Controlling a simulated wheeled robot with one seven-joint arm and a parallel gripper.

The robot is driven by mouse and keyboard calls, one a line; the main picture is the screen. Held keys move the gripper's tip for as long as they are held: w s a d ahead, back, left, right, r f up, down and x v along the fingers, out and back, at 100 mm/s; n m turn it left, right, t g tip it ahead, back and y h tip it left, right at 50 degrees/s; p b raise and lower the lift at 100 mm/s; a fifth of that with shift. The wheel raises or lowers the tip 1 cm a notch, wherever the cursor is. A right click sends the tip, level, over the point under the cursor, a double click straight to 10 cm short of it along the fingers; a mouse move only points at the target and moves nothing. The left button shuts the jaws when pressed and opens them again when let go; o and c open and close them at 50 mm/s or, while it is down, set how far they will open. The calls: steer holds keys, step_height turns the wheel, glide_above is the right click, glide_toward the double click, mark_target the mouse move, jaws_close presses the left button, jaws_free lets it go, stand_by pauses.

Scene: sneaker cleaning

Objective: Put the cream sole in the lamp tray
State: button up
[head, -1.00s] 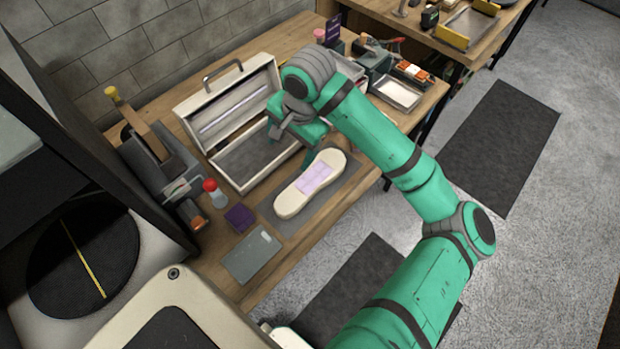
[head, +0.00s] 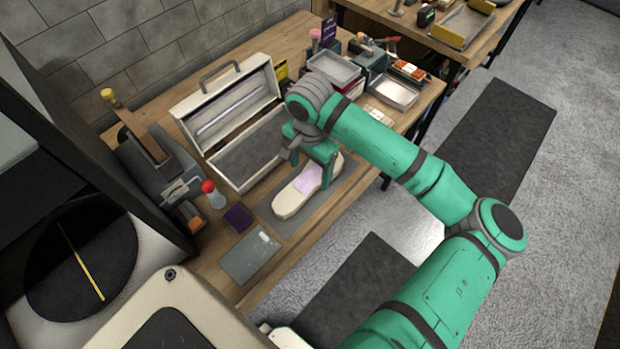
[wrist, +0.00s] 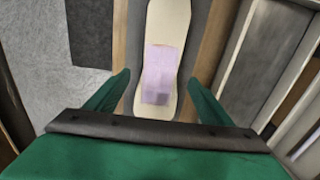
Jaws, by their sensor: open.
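The cream sole (head: 292,198) lies flat on a dark grey mat (head: 338,196) on the wooden bench, with a pale lilac patch on its middle. In the wrist view the sole (wrist: 169,24) lies ahead of and between the fingers. My gripper (wrist: 160,92) is open and empty, with one finger to each side of the sole's near end. In the head view my gripper (head: 328,178) is over the sole's far end and hides part of it. The lamp tray is the open white case (head: 216,172) with a tube lamp (head: 228,110) in its raised lid, just left of the sole.
A red-capped bottle (head: 214,195), a purple block (head: 238,217) and a grey plate (head: 250,254) lie left of and nearer than the mat. Small trays (head: 395,92) and tools crowd the far right of the bench. The case floor is bare.

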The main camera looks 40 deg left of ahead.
mark_target(310, 178)
step_height(310, 178, down, 2)
steer(key=shift+w+d+f, duration=0.1)
steer(key=shift+w+f, duration=0.05)
steer(key=shift+f, duration=0.35)
steer(key=c, duration=1.3)
steer(key=shift+c, duration=0.2)
